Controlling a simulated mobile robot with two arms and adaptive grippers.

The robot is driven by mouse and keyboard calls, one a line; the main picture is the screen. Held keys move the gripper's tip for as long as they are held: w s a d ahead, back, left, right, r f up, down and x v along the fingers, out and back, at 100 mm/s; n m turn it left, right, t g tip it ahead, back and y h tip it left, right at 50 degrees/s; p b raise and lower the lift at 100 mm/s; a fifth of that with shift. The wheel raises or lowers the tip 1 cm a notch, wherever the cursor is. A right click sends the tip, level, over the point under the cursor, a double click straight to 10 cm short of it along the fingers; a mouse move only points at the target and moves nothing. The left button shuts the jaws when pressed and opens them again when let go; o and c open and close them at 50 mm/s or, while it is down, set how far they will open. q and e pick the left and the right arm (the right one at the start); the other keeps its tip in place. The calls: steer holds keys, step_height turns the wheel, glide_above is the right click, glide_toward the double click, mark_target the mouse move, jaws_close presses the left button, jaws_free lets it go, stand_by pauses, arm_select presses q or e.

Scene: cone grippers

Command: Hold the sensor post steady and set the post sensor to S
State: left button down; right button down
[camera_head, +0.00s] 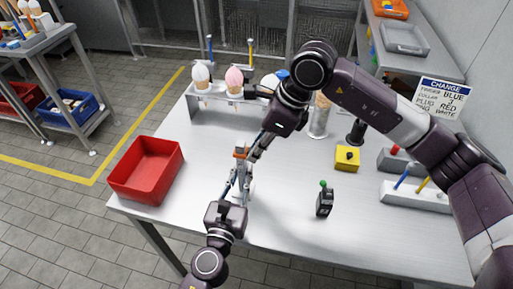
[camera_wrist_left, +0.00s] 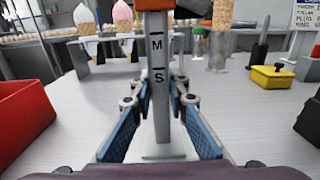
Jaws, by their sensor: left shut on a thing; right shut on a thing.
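The grey sensor post (camera_wrist_left: 160,100) stands upright in the left wrist view, marked M above S on its face. Its foot (camera_wrist_left: 170,152) rests on the table. My left gripper (camera_wrist_left: 178,92) has its blue-padded fingers on either side of the post near the S mark and is shut on it. It also shows in the head view (camera_head: 239,183). An orange post sensor (camera_head: 240,152) is at the post's upper part, above the M mark. My right gripper (camera_head: 254,149) reaches down to the sensor from the upper right and is shut on it. The arm and fingers partly hide the sensor.
A red bin (camera_head: 147,169) stands at the table's left. A rack (camera_head: 217,113) with ice cream cones is behind the post. A black device with a green knob (camera_head: 324,201) and a yellow box (camera_head: 347,158) stand to the right. The front middle of the table is clear.

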step_height(320, 180, down, 6)
stand_by(0.4)
steer(key=c, duration=1.9)
jaws_free()
steer(key=shift+r, duration=0.15)
steer(key=v, duration=1.1)
steer(key=shift+d+r, duration=0.2)
steer(key=shift+r, duration=0.15)
arm_select(q)
steer(key=c, duration=1.8)
jaws_free()
